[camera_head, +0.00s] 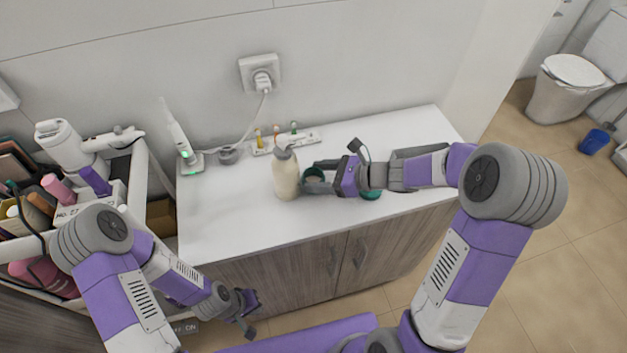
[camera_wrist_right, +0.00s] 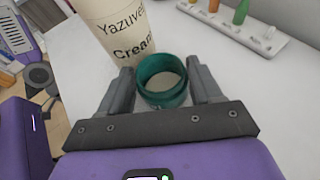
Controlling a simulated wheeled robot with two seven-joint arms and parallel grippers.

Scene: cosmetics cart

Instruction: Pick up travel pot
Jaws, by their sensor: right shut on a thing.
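The travel pot, a small green round open pot (camera_wrist_right: 162,80), sits between the two fingers of my right gripper (camera_wrist_right: 163,88) in the right wrist view, and both fingers press on its sides. In the head view my right gripper (camera_head: 318,180) reaches in from the right at the counter, shut on the pot, which is mostly hidden by the fingers. Whether the pot touches the counter I cannot tell. My left gripper (camera_head: 246,308) hangs low in front of the cabinet, away from the pot. Its fingers do not show clearly.
A cream pump bottle (camera_head: 286,175) stands close beside the right gripper. A green round item (camera_head: 371,194) lies under the right wrist. A rack with small bottles (camera_head: 286,142) and an electric toothbrush (camera_head: 183,145) are behind. A loaded cart (camera_head: 142,165) is at left. The counter's front left is clear.

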